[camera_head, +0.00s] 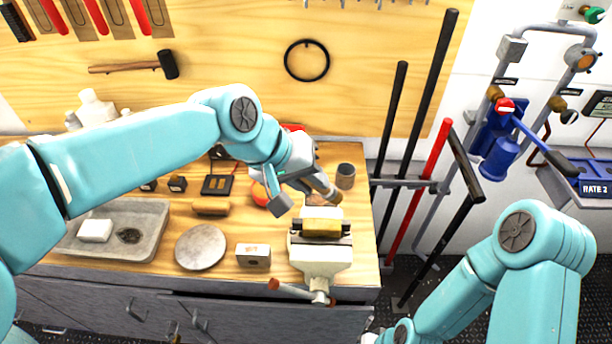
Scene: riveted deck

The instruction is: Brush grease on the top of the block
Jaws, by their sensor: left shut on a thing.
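My left gripper (304,187) reaches in over the bench and is shut on a brush (326,190), seen as a short brown piece at the fingers. My gripper and wrist hide part of it. The brush is just above and behind a yellow block (321,226), apart from it in the picture; the exact height gap is hard to tell. The block is clamped between the dark jaws of a pale vise (320,257) at the front right of the bench. I cannot make out grease on its top. My right arm shows at the lower right, but its gripper is not visible.
A grey cup (345,176) stands behind the vise. Long-handled tools (425,180) stand right of the bench.

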